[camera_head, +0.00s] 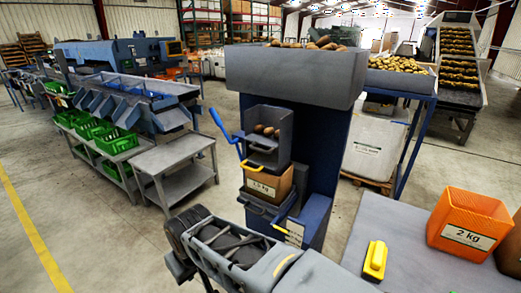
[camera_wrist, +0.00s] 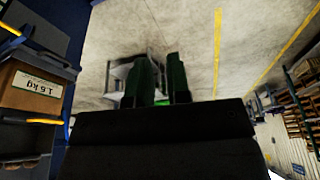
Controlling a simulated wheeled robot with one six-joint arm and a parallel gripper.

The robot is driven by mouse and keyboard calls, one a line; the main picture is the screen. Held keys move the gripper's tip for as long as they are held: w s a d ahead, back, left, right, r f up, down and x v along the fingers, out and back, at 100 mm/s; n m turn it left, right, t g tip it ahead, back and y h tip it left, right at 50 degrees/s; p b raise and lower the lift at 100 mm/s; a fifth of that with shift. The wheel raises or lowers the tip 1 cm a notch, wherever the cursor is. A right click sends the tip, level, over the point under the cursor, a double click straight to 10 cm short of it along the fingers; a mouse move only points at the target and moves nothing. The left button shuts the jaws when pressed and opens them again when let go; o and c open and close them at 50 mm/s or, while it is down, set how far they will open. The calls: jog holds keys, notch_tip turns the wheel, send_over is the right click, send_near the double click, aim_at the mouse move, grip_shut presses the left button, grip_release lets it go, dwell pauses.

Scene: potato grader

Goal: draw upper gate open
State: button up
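The dark blue weighing column (camera_head: 330,150) stands ahead with a grey hopper on top. On its front an open grey chute (camera_head: 284,128) holds a few potatoes. A yellow handle (camera_head: 252,165) sits below them, with a blue lever (camera_head: 221,126) to its left. A labelled brown box (camera_head: 268,183) is beneath, above a lower yellow handle (camera_head: 257,207). In the wrist view, upside down, the box (camera_wrist: 38,88) and the yellow upper handle (camera_wrist: 45,121) are at left. My gripper (camera_wrist: 159,80) is open and empty, its dark green fingers apart, clear of the handles. Its fingertips are unclear in the head view.
A low grey stand (camera_head: 175,165) and green crates (camera_head: 114,140) are at left. Open floor lies at front left.

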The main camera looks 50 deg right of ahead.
jog(key=shift+o, duration=1.4)
jog(key=w+d+f+g+h+b, duration=0.1)
jog(key=w+d+f+h, duration=0.1)
jog(key=d, duration=0.4)
jog(key=shift+w+f+b, duration=0.3)
jog(key=shift+w+f, duration=0.05)
jog(key=shift+w, duration=0.05)
jog(key=shift+o, duration=0.6)
jog(key=w+d+r+h, duration=0.1)
jog(key=w+d+h, duration=0.1)
jog(key=d, duration=0.4)
jog(key=w+d+r+g+h+b, duration=0.1)
jog(key=w+d+h, duration=0.1)
jog(key=d+h, duration=0.2)
jog(key=d, duration=0.3)
jog(key=shift+w+r+n+b, duration=0.15)
jog(key=shift+w+n+b, duration=0.15)
jog(key=shift+w+n, duration=0.1)
jog(key=n+t+h, duration=0.1)
jog(key=h, duration=0.6)
send_near(262, 150)
jog(key=x, duration=0.4)
jog(key=w+p+x, duration=0.1)
jog(key=x, duration=0.3)
jog(key=p+x, duration=0.1)
jog(key=x, duration=0.3)
jog(key=shift+w+f, duration=0.25)
jog(key=shift+w, duration=0.05)
